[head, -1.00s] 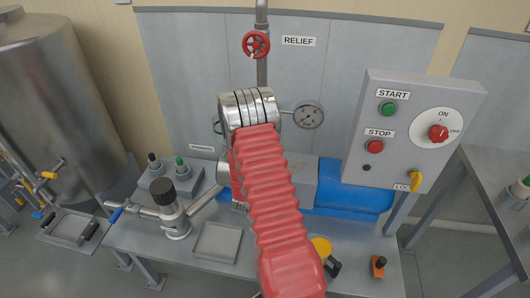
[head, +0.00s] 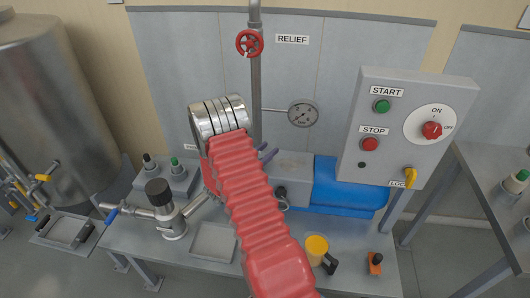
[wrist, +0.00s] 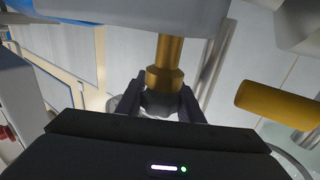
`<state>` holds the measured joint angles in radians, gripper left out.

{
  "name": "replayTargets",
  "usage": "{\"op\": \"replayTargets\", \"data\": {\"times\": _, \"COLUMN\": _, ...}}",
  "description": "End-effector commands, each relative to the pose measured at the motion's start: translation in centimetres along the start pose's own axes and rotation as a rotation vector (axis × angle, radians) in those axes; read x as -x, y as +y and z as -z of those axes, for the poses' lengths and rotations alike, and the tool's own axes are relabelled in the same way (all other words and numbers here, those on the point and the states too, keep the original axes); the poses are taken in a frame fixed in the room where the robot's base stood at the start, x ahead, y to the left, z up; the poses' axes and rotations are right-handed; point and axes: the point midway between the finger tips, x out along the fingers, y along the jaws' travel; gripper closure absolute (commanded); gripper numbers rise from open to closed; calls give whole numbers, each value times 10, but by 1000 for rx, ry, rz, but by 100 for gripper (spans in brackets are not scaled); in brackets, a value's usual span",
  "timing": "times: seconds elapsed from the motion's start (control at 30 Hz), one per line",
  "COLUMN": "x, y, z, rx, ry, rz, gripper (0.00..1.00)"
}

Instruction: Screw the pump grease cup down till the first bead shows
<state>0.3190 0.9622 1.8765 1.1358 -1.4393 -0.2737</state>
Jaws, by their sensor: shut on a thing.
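In the wrist view, my gripper (wrist: 160,100) is shut, its two black fingers on either side of a small dark rounded piece, the lower end of the grease cup. A brass collar and stem (wrist: 165,72) sit directly above the fingers and run up to a pale body. Whether a bead of grease shows cannot be told. The grey pump block (head: 293,165) and blue motor (head: 345,190) show to the right of the arm.
A yellow mug-like thing with a black handle (head: 317,249) stands on the bench, with an empty tray (head: 213,242) to the left. The control box (head: 405,125), gauge (head: 303,114) and red relief wheel (head: 249,43) are behind. A yellow cylinder (wrist: 280,104) is close right of the gripper.

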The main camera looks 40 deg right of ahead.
Motion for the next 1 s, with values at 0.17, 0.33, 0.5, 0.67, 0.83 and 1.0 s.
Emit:
{"op": "replayTargets", "data": {"times": 0.17, "x": -2, "y": 3, "z": 1, "rx": -1, "ry": 2, "rz": -8, "gripper": 89}}
{"op": "replayTargets", "data": {"times": 0.33, "x": -2, "y": 3, "z": 1, "rx": -1, "ry": 2, "rz": -8, "gripper": 64}}
{"op": "replayTargets", "data": {"times": 0.5, "x": -2, "y": 2, "z": 0, "rx": 0, "ry": 1, "rz": -6, "gripper": 52}}
{"op": "replayTargets", "data": {"times": 0.67, "x": -1, "y": 1, "z": 0, "rx": 0, "ry": 1, "rz": -4, "gripper": 48}}
{"op": "replayTargets", "data": {"times": 0.83, "x": 0, "y": 1, "z": 0, "rx": 0, "ry": 1, "rz": -2, "gripper": 48}}
{"op": "replayTargets", "data": {"times": 1.0, "x": 9, "y": 0, "z": 0, "rx": 0, "ry": 1, "rz": -1, "gripper": 48}}
